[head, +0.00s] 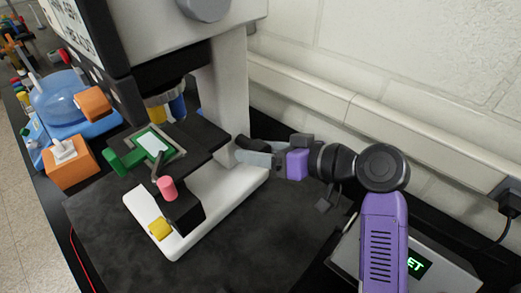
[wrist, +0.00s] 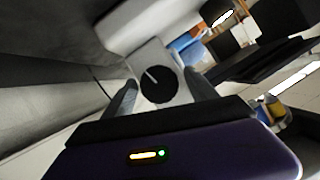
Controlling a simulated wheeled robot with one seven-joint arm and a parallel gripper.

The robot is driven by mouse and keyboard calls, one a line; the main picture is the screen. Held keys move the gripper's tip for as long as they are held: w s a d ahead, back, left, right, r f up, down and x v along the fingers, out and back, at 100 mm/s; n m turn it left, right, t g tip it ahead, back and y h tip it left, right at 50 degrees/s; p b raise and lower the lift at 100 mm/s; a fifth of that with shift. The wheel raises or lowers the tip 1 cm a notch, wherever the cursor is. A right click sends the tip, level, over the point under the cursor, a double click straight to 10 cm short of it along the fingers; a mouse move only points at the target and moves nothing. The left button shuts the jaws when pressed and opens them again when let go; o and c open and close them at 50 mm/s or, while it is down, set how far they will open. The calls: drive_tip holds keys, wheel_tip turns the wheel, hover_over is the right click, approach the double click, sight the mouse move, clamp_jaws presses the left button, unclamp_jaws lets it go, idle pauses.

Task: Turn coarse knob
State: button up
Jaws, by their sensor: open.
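The coarse knob (wrist: 158,84) is a round black dial with a white line, on the pale side of the microscope. In the wrist view it sits between the two grey fingers of my gripper (wrist: 162,92), which are open, one on each side of it. I cannot tell whether either finger touches it. In the head view my gripper (head: 241,148) is at the right side of the microscope's pale column (head: 228,85), low down. The fingers hide the knob there. My gripper holds nothing that I can see.
The black stage (head: 205,137) with a green-framed slide holder (head: 150,147) lies left of my gripper. The white microscope foot (head: 218,197) rests on a dark mat (head: 285,235). A wall ledge (head: 320,97) runs close behind. A box with a green display (head: 418,262) stands at lower right.

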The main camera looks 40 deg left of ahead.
drive_tip(key=b+v, duration=0.1)
drive_tip(key=v, duration=0.6)
drive_tip(key=shift+d+b, duration=0.35)
drive_tip(key=shift+r, duration=0.1)
idle(0.7)
